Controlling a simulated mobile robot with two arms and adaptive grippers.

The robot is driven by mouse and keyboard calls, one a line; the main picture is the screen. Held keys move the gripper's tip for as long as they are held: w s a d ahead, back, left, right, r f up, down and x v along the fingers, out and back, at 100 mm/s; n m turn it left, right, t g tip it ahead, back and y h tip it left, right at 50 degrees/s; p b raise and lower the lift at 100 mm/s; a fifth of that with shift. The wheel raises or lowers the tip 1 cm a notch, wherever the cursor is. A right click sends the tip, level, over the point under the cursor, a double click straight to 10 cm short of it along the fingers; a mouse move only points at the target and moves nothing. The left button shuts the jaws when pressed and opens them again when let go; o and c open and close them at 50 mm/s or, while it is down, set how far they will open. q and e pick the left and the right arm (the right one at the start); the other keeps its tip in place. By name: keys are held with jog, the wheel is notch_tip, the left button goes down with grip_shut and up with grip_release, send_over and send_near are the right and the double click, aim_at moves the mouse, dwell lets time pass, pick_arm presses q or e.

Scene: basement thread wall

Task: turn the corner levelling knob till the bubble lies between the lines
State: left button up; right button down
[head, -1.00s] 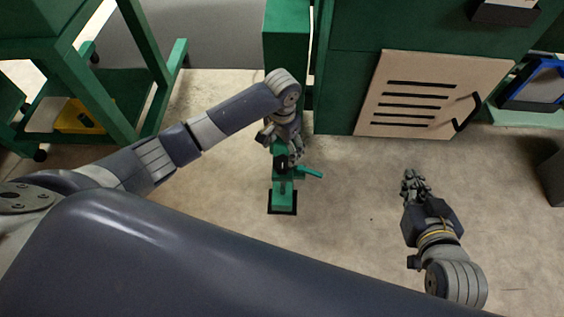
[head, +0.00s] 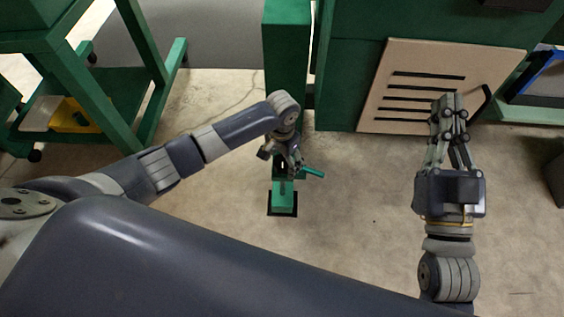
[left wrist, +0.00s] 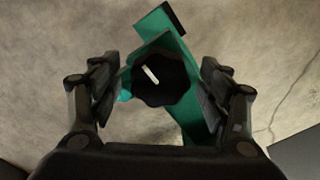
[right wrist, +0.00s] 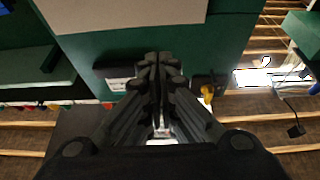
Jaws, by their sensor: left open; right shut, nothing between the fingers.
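The levelling knob (left wrist: 163,78) is black and lobed with a white mark, and sits on a green foot (left wrist: 196,118) in the left wrist view. My left gripper (left wrist: 160,82) is open, with one finger on each side of the knob; I cannot tell whether they touch it. In the head view my left gripper (head: 284,158) is over the green foot (head: 284,199) and mostly hides the knob. My right gripper (head: 448,98) is shut and empty, held up in front of the slotted panel; its fingers also show in the right wrist view (right wrist: 160,62). I cannot make out the bubble or its lines.
A teal handle (head: 312,172) sticks out to the right of the foot. A slotted beige panel (head: 375,104) leans on the green machine (head: 350,60). A green frame with a yellow bin (head: 75,116) stands at left.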

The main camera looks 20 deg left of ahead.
pick_arm(q)
jog(key=shift+f, duration=0.35)
pick_arm(e)
jog(key=shift+s+r+t, duration=0.3)
jog(key=shift+r+t, duration=0.1)
jog(key=shift+r, duration=0.25)
pick_arm(q)
jog(key=shift+c, duration=0.5)
jog(key=c, duration=1)
jog(key=shift+o, duration=0.2)
